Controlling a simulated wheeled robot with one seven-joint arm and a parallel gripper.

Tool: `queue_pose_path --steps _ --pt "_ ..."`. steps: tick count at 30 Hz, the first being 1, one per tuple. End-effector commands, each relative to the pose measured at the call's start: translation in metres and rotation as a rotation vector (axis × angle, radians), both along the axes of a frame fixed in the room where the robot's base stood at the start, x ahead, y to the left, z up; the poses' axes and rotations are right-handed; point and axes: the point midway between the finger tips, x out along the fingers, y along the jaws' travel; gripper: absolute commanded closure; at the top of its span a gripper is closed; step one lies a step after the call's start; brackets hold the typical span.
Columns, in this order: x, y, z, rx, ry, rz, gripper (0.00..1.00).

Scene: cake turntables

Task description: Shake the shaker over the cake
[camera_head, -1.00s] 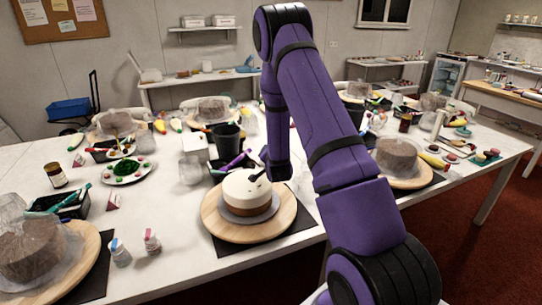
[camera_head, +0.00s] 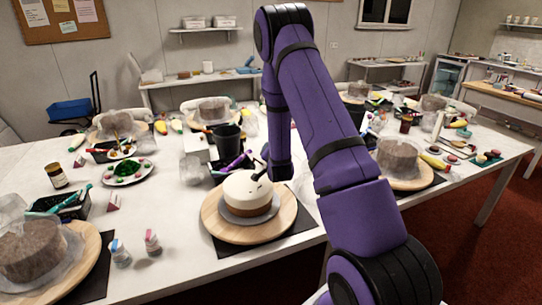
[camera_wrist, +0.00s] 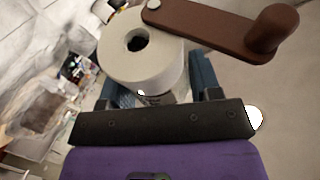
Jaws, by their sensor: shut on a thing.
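A cake (camera_head: 240,191) with a white top and brown lower side stands on a round wooden turntable (camera_head: 278,221) at the middle of the head view. My gripper (camera_wrist: 155,94) is shut on a white cylindrical shaker (camera_wrist: 118,62) with a dark hole in its end and a brown crank arm and knob (camera_wrist: 225,28) beside it. In the head view my arm comes down just right of the cake, with a small dark part over the cake's top. That view barely shows the shaker, and I cannot tell its exact tilt or height.
Two small bottles, one blue-capped (camera_head: 120,254) and one pink-capped (camera_head: 152,243), stand left of the turntable. A black cup (camera_head: 227,141) and a tray of tools are behind the cake. Another wrapped cake (camera_head: 30,252) is at left and one (camera_head: 399,158) at right.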

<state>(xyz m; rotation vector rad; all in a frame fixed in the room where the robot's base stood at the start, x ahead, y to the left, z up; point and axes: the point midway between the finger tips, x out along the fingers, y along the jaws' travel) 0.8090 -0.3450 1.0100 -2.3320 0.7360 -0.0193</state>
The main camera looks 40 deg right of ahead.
Motion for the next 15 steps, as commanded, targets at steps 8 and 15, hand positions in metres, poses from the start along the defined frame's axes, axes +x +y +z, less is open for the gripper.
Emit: queue_pose_path --steps 8,15 --pt "-0.002 0.011 -0.008 -0.022 -0.005 0.0 0.81" --pt "-0.002 0.012 -0.006 -0.052 -0.011 0.001 0.81"
